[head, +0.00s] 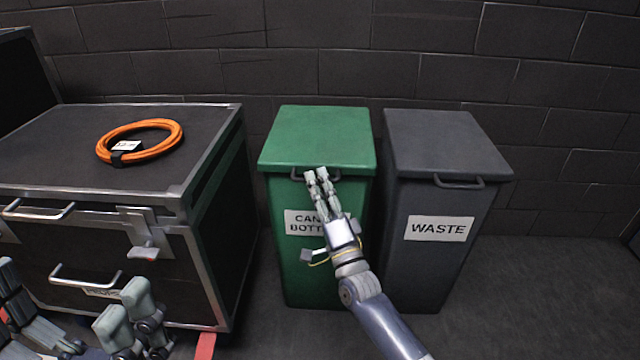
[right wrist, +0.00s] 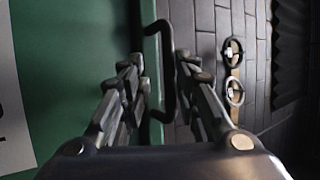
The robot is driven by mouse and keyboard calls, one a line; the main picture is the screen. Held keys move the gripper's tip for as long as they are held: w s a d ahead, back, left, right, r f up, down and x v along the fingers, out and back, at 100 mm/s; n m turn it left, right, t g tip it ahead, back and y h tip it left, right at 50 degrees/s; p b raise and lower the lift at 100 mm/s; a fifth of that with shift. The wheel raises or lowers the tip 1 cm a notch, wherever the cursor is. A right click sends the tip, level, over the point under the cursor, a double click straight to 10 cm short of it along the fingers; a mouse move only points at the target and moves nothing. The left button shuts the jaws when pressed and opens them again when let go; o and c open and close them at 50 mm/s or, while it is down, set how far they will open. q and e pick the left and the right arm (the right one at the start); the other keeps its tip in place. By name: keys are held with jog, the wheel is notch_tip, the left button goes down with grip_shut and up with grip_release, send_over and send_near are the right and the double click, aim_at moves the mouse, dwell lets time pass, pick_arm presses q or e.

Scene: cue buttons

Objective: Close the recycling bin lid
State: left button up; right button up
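The recycling bin is the green bin (head: 292,265) with a partly hidden label that starts "CAN" and "BOTT". Its green lid (head: 320,133) looks flat on top of the bin; I cannot tell whether a small gap remains. A dark handle (head: 331,178) sits on the lid's front edge. My right gripper (head: 317,173) is at this handle. In the right wrist view, its separated fingers (right wrist: 162,85) are either side of the dark handle (right wrist: 158,35), with no clear grip on it. My left gripper (head: 75,300) is low at the left, away from the bin, its fingers apart.
A grey WASTE bin (head: 408,255) with a shut-looking lid stands close on the right. A black case (head: 190,235) with metal edges stands at the left, bearing an orange cable coil (head: 170,143). A dark block wall (head: 320,50) is behind. The floor at right is clear.

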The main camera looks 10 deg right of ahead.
jog(key=shift+d+r, duration=0.1)
jog(key=shift+r, duration=0.05)
jog(key=v, duration=1.2)
jog(key=shift+w, duration=0.1)
